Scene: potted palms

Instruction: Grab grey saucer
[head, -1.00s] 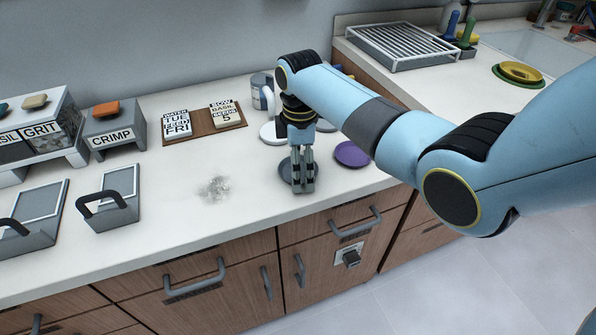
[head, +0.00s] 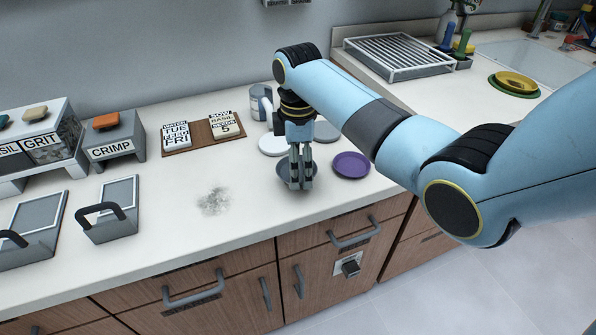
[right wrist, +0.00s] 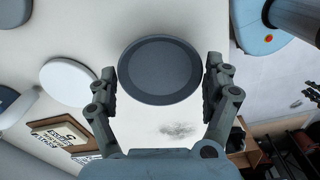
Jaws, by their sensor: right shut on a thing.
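The grey saucer (right wrist: 160,70) is dark and round and lies between the two fingers of my right gripper (right wrist: 160,80) in the right wrist view. The fingers are shut on its opposite rims. In the head view the right gripper (head: 300,184) points straight down over the front part of the counter. The saucer (head: 284,169) shows around the fingers and is partly hidden by them. It seems close above the counter; the exact gap cannot be told. My left gripper is not in view.
A purple saucer (head: 351,164) lies just right of the held one. A white saucer (head: 272,145) and another greyish saucer (head: 327,131) lie behind, near a grey can (head: 261,103). A dusty smudge (head: 214,201) marks the clear counter to the left.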

